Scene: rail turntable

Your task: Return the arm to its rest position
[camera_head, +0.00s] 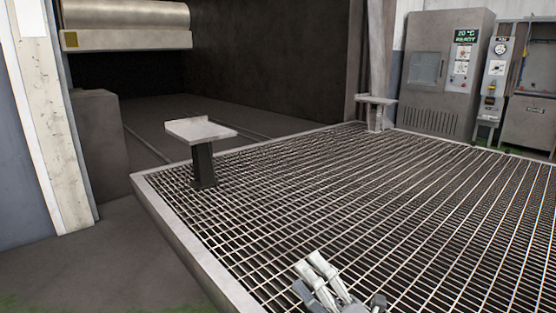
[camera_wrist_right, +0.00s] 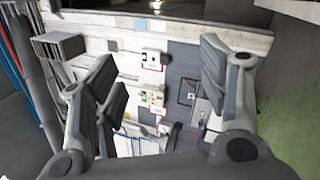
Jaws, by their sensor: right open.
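My right gripper (camera_head: 309,263) shows at the bottom of the head view, right of the middle, over the metal grating. Only its light grey fingers and a few joints show there; the rest of the arm is below the frame. In the right wrist view my right gripper (camera_wrist_right: 158,78) has its two dark-padded fingers wide apart, with nothing between them. My left gripper is in neither view.
A grated platform (camera_head: 175,222) with a raised pale rim fills the middle and right. A small pedestal (camera_head: 203,133) stands on its left part. Grey cabinets (camera_head: 443,75) stand at the back right. The wrist view shows a wall with control boxes (camera_wrist_right: 153,60).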

